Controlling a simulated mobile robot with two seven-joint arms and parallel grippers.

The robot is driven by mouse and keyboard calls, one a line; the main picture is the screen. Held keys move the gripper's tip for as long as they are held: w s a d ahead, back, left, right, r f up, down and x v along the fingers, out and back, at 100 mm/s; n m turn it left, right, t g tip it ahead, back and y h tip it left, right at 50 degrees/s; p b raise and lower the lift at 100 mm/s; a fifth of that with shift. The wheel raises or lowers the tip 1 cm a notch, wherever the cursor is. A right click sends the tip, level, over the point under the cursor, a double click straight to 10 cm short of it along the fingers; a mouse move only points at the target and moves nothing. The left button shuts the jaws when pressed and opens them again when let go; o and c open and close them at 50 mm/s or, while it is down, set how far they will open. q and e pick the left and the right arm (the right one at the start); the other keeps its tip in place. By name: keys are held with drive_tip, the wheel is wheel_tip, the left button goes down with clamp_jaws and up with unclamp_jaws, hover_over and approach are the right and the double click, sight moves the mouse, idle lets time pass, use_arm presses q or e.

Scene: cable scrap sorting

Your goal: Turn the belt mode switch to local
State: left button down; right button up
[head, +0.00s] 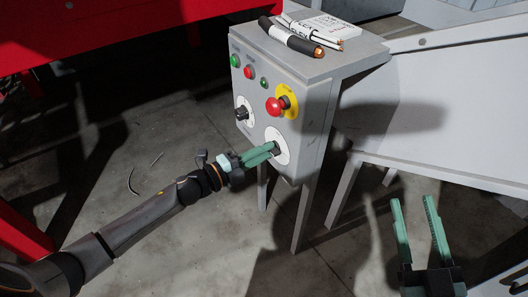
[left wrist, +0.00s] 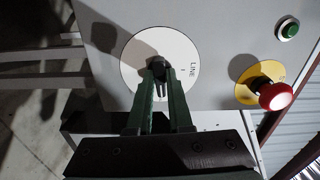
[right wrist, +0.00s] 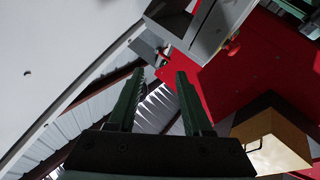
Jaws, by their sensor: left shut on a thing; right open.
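A grey control box (head: 312,100) stands on legs. The belt mode switch is a dark knob (left wrist: 160,68) on a white round dial (left wrist: 133,66) with the word LINE on its right side in the left wrist view. In the head view this dial (head: 284,157) is at the lower right of the box front. My left gripper (head: 272,150) is shut on the knob, its green fingers on either side and hiding part of it. The knob's pointer direction is hard to tell. My right gripper (head: 413,200) is open and empty, away from the box at the right.
A second dial with a black knob (head: 242,113) sits to the upper left. A red emergency button (head: 274,107) on yellow, a green button (head: 235,61) and a red button (head: 249,72) are above. Cable pieces (head: 291,37) lie on the box top. A pale table (head: 400,130) stands right.

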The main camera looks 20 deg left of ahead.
use_arm(q)
drive_tip(key=shift+m, duration=0.5)
use_arm(e)
drive_tip(key=shift+s+r, duration=0.15)
drive_tip(key=shift+r, duration=0.75)
drive_tip(key=shift+f, duration=0.1)
use_arm(q)
drive_tip(key=c, duration=0.8)
unclamp_jaws()
drive_tip(key=shift+c, duration=0.2)
use_arm(e)
drive_tip(key=shift+f, duration=0.15)
use_arm(q)
drive_tip(key=shift+s+a, duration=0.1)
drive_tip(key=p+v, duration=0.1)
drive_tip(key=v, duration=1.1)
use_arm(e)
wheel_tip(320, 180, down, 8)
drive_tip(key=w+m+g+h, duration=0.1)
drive_tip(key=g+h, duration=0.1)
drive_tip(key=shift+d+m+g, duration=0.25)
drive_tip(key=shift+m+g, duration=0.05)
use_arm(q)
drive_tip(key=shift+s+a, duration=0.1)
